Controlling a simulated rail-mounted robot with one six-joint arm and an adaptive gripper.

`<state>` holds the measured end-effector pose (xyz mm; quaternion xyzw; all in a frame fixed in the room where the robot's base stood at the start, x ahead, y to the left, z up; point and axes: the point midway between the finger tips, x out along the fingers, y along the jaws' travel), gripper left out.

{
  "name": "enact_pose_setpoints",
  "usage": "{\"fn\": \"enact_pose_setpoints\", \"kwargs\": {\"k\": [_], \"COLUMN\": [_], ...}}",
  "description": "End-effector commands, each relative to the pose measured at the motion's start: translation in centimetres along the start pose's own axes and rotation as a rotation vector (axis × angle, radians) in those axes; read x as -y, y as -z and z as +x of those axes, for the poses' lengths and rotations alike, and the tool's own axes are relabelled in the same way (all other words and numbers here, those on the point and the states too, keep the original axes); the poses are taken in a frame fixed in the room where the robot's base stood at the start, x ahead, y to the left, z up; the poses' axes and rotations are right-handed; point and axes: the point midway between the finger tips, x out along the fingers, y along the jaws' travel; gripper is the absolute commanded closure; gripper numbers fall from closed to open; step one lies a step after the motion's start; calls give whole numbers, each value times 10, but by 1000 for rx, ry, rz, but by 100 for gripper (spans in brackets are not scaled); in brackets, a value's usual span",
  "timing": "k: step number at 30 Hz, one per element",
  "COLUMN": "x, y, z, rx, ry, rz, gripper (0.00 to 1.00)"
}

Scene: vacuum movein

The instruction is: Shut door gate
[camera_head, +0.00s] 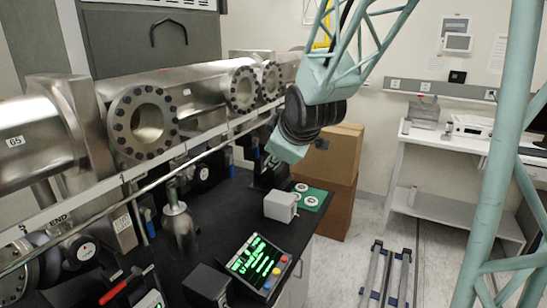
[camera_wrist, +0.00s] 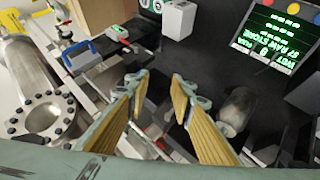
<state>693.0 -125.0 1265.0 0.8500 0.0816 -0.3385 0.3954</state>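No part is plainly marked as the door gate, and I cannot tell which part it is. The steel vacuum line (camera_head: 195,85) runs along the left, with open round flanges facing the bench. A control panel (camera_head: 258,264) with a lit green display and coloured buttons stands on the black bench; it also shows in the wrist view (camera_wrist: 275,45). My gripper (camera_wrist: 161,82) is open, its two ribbed yellow-padded fingers apart with nothing held between them. It hangs over the bench by the rail. In the head view my wrist hides part of the gripper.
A grey-white box (camera_head: 280,206) and a green plate (camera_head: 309,198) with white discs lie on the bench. A steel cylinder (camera_head: 179,230) stands near the rail. A blue-handled part (camera_wrist: 78,52) is at the wrist view's left. Cardboard boxes (camera_head: 335,165) stand behind the bench.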

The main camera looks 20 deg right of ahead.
Motion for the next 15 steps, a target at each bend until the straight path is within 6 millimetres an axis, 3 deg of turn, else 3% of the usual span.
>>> {"fn": "enact_pose_setpoints", "kwargs": {"k": [15], "x": [-41], "y": [-3], "z": [89], "rx": [-75], "ry": [-117], "rz": [-215], "gripper": [78]}}
